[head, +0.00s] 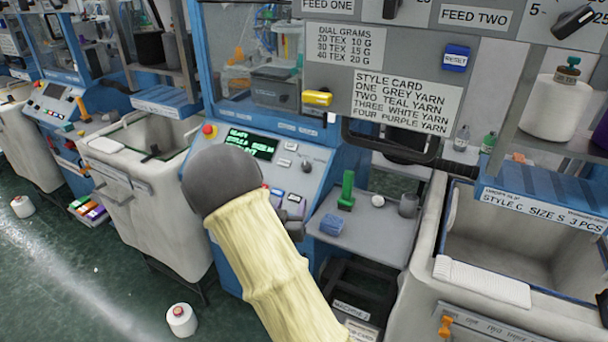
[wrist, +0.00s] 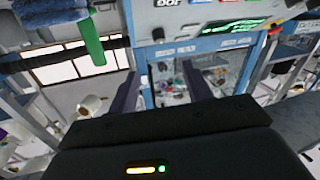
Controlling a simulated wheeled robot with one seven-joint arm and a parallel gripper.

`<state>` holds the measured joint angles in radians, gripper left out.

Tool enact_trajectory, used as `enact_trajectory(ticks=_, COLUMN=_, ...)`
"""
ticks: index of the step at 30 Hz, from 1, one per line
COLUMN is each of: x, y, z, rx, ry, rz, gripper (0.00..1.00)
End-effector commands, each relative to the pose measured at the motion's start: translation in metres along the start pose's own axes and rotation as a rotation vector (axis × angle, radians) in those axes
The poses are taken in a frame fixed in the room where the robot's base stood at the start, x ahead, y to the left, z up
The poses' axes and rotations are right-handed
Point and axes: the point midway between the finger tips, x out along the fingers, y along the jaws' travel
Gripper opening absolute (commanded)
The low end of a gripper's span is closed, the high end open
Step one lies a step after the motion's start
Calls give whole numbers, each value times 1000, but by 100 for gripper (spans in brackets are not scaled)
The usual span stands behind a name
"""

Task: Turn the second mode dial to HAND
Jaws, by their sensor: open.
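A machine control panel (head: 300,155) stands in the middle of the head view, with a green-lit screen (head: 252,143) and a dark round dial (head: 306,166) at its upper right. This may be the second mode dial; its HAND mark and pointer direction are too small to read. In the wrist view, where the panel appears upside down, a dark dial (wrist: 158,34) shows near the top. My gripper (wrist: 163,88) is open and empty, its two dark fingers apart, below that dial in the picture and not touching it. My arm hides the gripper and part of the panel in the head view.
A red stop button (head: 209,130) sits at the panel's left. A grey shelf (head: 375,235) to the right holds a green upright tool (head: 346,190), a blue block (head: 331,224) and a grey cup (head: 408,205). Fabric bins (head: 150,215) flank the machine.

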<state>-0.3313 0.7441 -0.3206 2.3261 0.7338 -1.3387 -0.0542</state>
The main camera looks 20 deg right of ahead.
Motion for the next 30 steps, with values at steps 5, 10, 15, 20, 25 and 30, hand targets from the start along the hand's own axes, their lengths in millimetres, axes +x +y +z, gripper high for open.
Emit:
enact_trajectory(ticks=5, x=0, y=1, z=-2, rx=-5, ry=19, rz=9, gripper=50)
enact_trajectory(ticks=10, x=1, y=1, z=-2, rx=-5, ry=17, rz=8, gripper=50)
enact_trajectory(ticks=15, x=9, y=1, z=-2, rx=-4, ry=16, rz=8, gripper=50)
enact_trajectory(ticks=20, x=30, y=2, z=-3, rx=-4, ry=17, rz=9, gripper=50)
enact_trajectory(ticks=25, x=60, y=2, z=-4, rx=-5, ry=16, rz=9, gripper=50)
enact_trajectory(ticks=30, x=90, y=3, z=-5, rx=-5, ry=17, rz=9, gripper=50)
